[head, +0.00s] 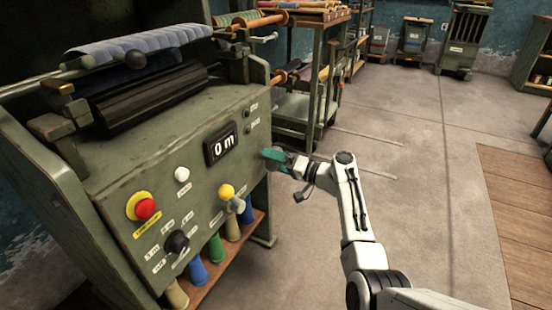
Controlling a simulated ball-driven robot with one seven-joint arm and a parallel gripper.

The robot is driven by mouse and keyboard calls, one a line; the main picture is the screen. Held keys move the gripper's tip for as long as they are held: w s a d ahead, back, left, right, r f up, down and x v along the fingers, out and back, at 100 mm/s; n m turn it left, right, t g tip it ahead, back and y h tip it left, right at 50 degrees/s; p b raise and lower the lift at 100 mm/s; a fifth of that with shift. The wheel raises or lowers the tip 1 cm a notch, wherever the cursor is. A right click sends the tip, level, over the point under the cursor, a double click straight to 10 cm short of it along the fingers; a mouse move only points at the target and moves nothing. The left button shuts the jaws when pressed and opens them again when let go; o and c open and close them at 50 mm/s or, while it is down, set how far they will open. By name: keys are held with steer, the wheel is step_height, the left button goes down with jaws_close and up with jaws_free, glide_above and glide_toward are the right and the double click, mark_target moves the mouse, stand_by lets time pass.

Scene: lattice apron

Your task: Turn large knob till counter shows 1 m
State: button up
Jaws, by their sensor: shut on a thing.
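The green machine's front panel (130,195) fills the left side. Its counter (221,144) reads "0 m". My gripper (268,155) is at the panel's right edge, right of the counter. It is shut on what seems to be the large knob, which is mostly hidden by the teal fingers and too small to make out. My white arm reaches in from the lower right.
A black roller (150,97) lies above. Shelving (310,100) stands behind. Open floor (420,180) lies to the right.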

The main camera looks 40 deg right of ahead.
steer(key=m+p, duration=0.2)
steer(key=m, duration=0.2)
steer(key=shift+m, duration=0.3)
stand_by(0.3)
steer(key=o, duration=0.8)
steer(key=shift+c, duration=0.2)
steer(key=shift+s, duration=0.1)
steer(key=p+v, duration=0.3)
steer(key=v, duration=0.7)
steer(key=shift+s, duration=0.35)
steer(key=shift+d, duration=0.2)
